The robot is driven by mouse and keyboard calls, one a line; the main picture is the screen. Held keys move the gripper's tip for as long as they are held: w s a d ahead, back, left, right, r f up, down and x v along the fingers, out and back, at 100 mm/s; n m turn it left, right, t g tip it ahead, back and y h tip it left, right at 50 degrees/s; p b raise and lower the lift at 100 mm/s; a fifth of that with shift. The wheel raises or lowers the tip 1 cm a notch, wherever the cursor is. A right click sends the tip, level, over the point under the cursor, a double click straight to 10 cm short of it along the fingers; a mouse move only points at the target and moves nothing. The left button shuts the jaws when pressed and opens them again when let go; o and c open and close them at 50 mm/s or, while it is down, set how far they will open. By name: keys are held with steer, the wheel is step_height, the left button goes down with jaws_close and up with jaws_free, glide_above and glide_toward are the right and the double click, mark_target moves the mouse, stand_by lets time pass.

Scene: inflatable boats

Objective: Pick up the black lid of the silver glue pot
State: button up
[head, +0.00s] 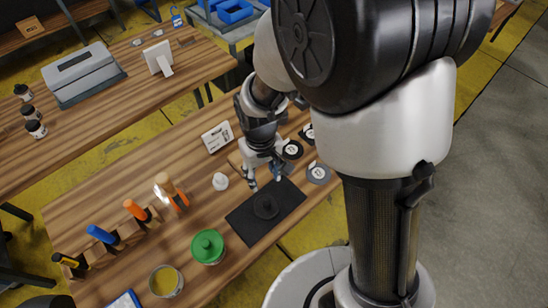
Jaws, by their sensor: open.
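A round black lid (266,205) with a raised knob lies on a black mat (245,225) on the wooden bench. My gripper (265,182) is open and empty above the far edge of the mat, behind the lid in the picture. Its fingers point down and look apart from the lid; the exact height is hard to tell. An open silver pot (166,281) with yellowish contents stands at the near left of the bench. A pot with a green lid (208,247) stands between it and the mat.
Tools with blue (101,234) and orange (137,210) handles stand in a wooden rack at left. A small white item (220,181) is left of my gripper. Round black-and-white discs (319,173) lie at right. A white sign (217,137) stands behind.

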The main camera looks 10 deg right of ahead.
steer(key=b, duration=0.4)
glide_above(266, 203)
steer(key=f, duration=1.1)
steer(key=shift+w+a+f, duration=0.1)
steer(key=shift+a+f, duration=0.05)
steer(key=shift+a, duration=0.15)
steer(key=f, duration=0.2)
steer(key=f+b, duration=0.2)
steer(key=f, duration=0.1)
steer(key=shift+d+f, duration=0.3)
steer(key=shift+r, duration=0.1)
steer(key=shift+c, duration=0.4)
steer(key=c, duration=0.9)
steer(key=shift+o, duration=0.2)
